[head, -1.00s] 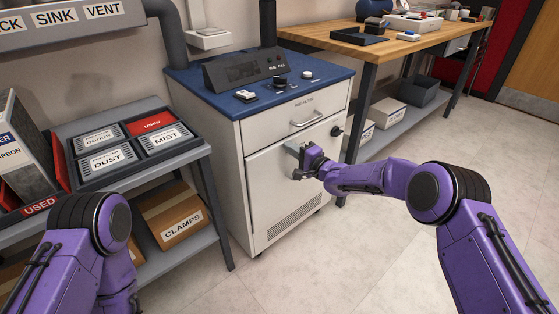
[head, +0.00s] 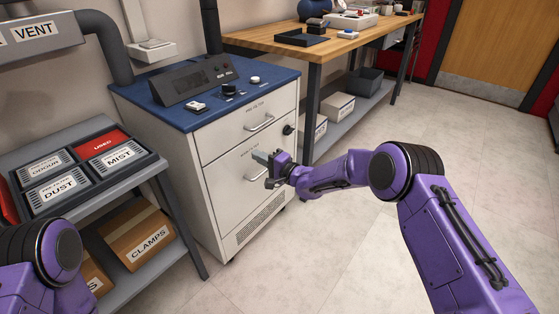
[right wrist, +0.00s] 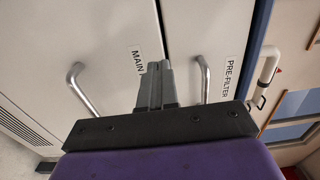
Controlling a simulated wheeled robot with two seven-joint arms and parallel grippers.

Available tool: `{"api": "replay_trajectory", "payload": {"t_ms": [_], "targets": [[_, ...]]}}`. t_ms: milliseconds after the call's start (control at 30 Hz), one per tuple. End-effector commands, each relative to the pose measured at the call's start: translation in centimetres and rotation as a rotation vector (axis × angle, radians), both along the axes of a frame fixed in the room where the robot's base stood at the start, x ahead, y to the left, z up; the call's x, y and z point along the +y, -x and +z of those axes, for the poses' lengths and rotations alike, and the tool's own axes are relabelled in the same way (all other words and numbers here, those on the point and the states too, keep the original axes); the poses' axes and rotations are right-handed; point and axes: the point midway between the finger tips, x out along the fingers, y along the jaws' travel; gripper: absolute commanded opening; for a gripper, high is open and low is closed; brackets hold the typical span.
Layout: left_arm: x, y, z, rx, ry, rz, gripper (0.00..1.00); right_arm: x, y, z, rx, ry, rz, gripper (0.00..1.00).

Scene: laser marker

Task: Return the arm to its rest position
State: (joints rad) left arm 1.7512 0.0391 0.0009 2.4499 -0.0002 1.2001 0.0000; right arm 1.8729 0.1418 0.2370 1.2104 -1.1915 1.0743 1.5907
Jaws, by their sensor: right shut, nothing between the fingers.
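My right arm (head: 330,172) reaches in from the right in the head view. Its gripper (head: 262,158) is in front of the white cabinet, near the lower door's handle (head: 257,172). In the right wrist view the gripper (right wrist: 157,68) has its fingers together with nothing between them. It points at the cabinet front, between the handle by the MAIN label (right wrist: 84,90) and the handle by the PRE-FILTER label (right wrist: 203,78). Both cabinet fronts look shut. My left arm (head: 40,265) shows at the lower left of the head view; its gripper is out of view.
The white cabinet (head: 225,190) has a blue top with a control panel (head: 195,85). A grey shelf (head: 160,165) at left carries labelled filters and a CLAMPS box (head: 140,235). A wooden bench (head: 300,45) stands behind. The floor (head: 340,255) at right is clear.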

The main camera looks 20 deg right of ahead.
Motion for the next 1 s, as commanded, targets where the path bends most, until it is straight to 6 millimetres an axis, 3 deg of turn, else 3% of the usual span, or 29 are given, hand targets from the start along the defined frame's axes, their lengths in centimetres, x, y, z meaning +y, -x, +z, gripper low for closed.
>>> {"api": "replay_trajectory", "payload": {"t_ms": [100, 300, 567, 700, 767, 867, 967, 1000], "targets": [[0.1, 0.1, 0.8, 0.002, -0.001, 0.001, 1.00, -2.2, 2.8, 0.2, 0.004, -0.003, -0.004, 0.00], [0.1, 0.1, 1.2, 0.002, -0.001, 0.002, 1.00, -5.1, 6.1, -0.1, 0.003, -0.002, -0.011, 0.00], [0.0, 0.1, 1.2, 0.002, -0.001, 0.001, 1.00, -5.5, 7.0, -0.3, -0.003, 0.005, -0.006, 0.00], [0.0, 0.1, 1.2, 0.002, -0.001, 0.001, 1.00, -6.0, 6.8, -0.7, -0.092, 0.147, -0.049, 0.00], [0.0, 0.1, 1.2, 0.002, -0.001, 0.001, 1.00, -6.8, 7.9, -2.7, -0.096, 0.256, -0.127, 0.00], [0.0, 0.1, 1.2, 0.002, -0.001, 0.001, 1.00, -8.4, 12.9, -9.3, 0.018, 0.505, -0.240, 0.00], [0.1, 0.1, 1.2, 0.002, -0.001, 0.001, 1.00, -10.1, 19.3, -15.2, 0.175, 0.731, -0.273, 0.00], [0.1, 0.1, 1.2, 0.002, -0.001, 0.001, 1.00, -10.8, 22.2, -17.2, 0.244, 0.817, -0.270, 0.00]]}}
